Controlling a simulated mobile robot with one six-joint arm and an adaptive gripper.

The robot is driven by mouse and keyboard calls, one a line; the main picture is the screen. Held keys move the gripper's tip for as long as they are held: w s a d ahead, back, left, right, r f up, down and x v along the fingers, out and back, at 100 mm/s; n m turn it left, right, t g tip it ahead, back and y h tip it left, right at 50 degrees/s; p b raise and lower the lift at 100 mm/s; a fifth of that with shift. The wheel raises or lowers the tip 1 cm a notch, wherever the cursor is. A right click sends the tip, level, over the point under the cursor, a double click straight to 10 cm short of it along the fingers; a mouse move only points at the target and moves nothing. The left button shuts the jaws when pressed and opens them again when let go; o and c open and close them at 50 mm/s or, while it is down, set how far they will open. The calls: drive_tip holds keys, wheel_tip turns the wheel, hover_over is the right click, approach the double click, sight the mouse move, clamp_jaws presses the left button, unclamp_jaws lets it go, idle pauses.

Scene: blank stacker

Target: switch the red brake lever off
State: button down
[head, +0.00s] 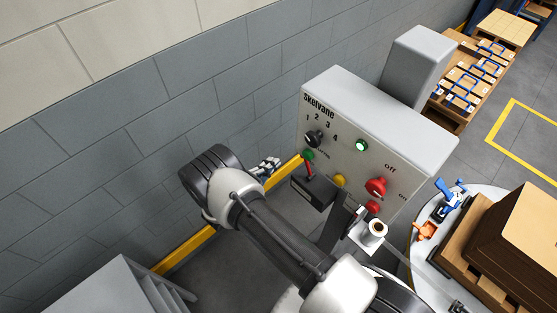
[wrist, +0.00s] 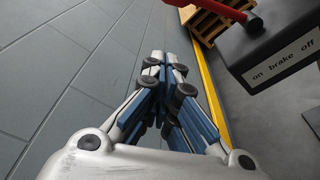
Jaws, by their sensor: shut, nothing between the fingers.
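The red brake lever (head: 309,170) rises from a dark box (head: 314,190) on the front of the grey control panel. In the wrist view the red lever (wrist: 222,11) tilts left from the box (wrist: 268,42), toward the "on" end of the label "on brake off" (wrist: 284,62). The lever's far end is cut off by the top edge. My gripper (head: 272,163) is shut and empty, to the left of the lever and apart from it. In the wrist view its fingers (wrist: 165,62) meet left of the box.
The grey panel (head: 350,167) also carries a black dial (head: 313,138), a yellow button (head: 340,180) and a red off/on switch (head: 376,187). A block wall (head: 120,130) stands close behind my gripper. A round table (head: 425,215) with a brown block is at right.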

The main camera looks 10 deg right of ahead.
sight(307, 163)
drive_tip(key=r+b+x, duration=0.1)
drive_tip(key=b+x, duration=0.1)
drive_tip(key=x, duration=0.7)
drive_tip(key=s, duration=0.1)
drive_tip(key=s+d, duration=0.1)
drive_tip(key=s+r, duration=0.1)
drive_tip(key=shift+s+d+p, duration=0.2)
drive_tip(key=shift+p, duration=0.2)
